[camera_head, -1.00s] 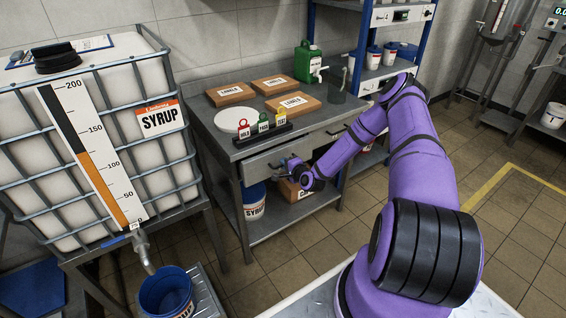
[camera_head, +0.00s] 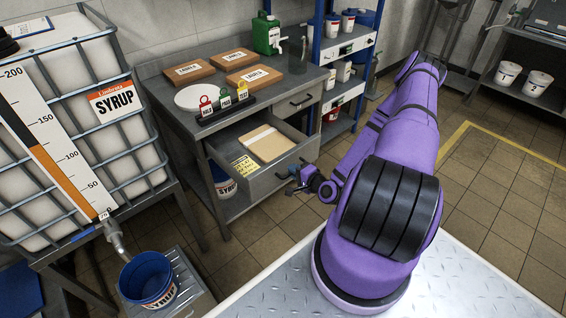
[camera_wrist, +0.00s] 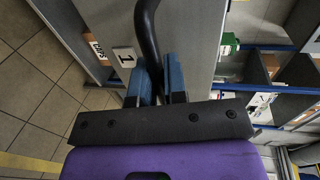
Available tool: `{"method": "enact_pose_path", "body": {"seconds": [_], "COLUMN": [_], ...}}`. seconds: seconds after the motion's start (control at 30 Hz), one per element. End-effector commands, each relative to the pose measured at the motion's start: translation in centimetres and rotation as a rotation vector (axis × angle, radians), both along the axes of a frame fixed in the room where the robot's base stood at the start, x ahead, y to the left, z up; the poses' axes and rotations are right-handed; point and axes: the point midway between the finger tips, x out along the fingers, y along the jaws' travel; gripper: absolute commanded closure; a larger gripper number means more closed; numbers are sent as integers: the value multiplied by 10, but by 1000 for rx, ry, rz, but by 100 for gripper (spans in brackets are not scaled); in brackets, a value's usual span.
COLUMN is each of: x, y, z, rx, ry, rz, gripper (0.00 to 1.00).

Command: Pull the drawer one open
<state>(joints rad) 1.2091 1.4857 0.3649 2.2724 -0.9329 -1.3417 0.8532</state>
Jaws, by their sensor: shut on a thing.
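Drawer one (camera_head: 284,178) is pulled well out of the grey steel table. Inside it I see a tan folder or pad (camera_head: 266,143) and a yellow printed sheet (camera_head: 245,164). My gripper (camera_head: 300,176) is at the drawer's front. In the wrist view, my gripper's two blue fingers (camera_wrist: 160,80) are closed around the dark curved drawer handle (camera_wrist: 147,30). A plate with the number 1 (camera_wrist: 124,56) is on the drawer front beside the handle.
A second, shut drawer (camera_head: 299,100) is to the right. The tabletop holds boxes, a white plate (camera_head: 199,97) and a tag stand (camera_head: 225,109). A blue bucket (camera_head: 147,279) stands at lower left by the syrup tank (camera_head: 75,100). A blue-framed shelf (camera_head: 352,43) stands behind.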

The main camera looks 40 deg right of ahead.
Motion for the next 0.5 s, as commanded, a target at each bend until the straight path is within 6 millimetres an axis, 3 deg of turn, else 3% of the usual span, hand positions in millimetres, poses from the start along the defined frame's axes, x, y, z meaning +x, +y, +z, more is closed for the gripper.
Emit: {"method": "enact_pose_path", "body": {"seconds": [0.2,0.5], "x": [-24,-32], "y": [-1,-1], "z": [0,0], "rx": [-1,-1], "ry": [0,0], "rz": [-1,0], "gripper": [100,100]}}
